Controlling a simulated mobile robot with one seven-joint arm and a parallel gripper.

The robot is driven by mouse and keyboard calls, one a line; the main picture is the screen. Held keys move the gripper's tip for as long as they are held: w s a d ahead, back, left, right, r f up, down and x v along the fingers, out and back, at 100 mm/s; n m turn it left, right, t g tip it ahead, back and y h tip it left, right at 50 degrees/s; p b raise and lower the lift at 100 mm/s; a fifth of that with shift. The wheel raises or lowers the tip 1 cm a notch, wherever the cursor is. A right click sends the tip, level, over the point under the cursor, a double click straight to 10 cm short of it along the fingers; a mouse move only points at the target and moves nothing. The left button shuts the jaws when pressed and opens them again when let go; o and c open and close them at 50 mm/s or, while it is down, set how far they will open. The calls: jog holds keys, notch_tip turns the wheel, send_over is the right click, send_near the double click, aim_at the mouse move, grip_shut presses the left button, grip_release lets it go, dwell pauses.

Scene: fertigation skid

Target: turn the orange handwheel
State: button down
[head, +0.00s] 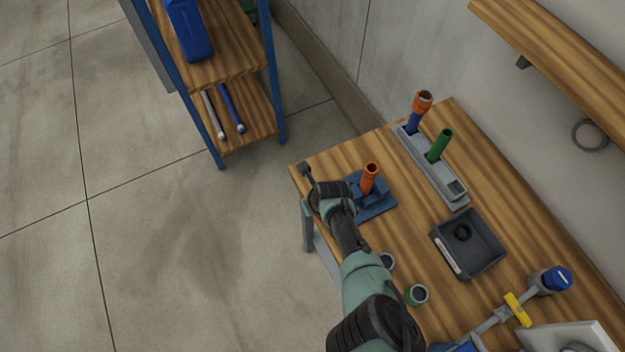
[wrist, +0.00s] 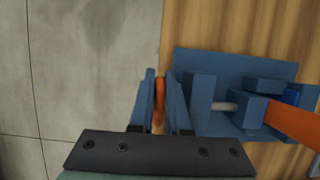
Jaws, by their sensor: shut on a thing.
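The orange handwheel (wrist: 159,103) shows edge-on in the wrist view as a narrow strip between my two blue-grey fingers. My gripper (wrist: 160,78) is shut on it, one finger on each side. The handwheel is at the left end of a blue vise (wrist: 235,68), whose short grey rod (wrist: 225,106) shows between its blocks. An orange tube (wrist: 295,122) stands in the vise. In the head view my gripper (head: 332,195) is at the bench's left edge beside the vise (head: 378,206) and its orange tube (head: 369,178); the handwheel is hidden there.
On the wooden bench (head: 400,235) stand a grey rack (head: 452,187) with orange-topped and green tubes, a dark tray (head: 484,258), and a pipe with a yellow valve handle (head: 517,308). A blue-posted shelf (head: 235,72) stands at upper left. Open floor lies left.

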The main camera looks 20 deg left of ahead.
jog(key=shift+d, duration=0.1)
jog(key=c, duration=1.2)
grip_release()
jog(key=shift+o, duration=0.2)
jog(key=shift+s+r+p, duration=0.1)
jog(key=shift+r+p, duration=0.25)
jog(key=shift+r, duration=0.15)
jog(key=p+v, duration=0.1)
jog(key=v, duration=1.1)
jog(key=shift+p, duration=0.35)
jog(key=shift+f, duration=0.1)
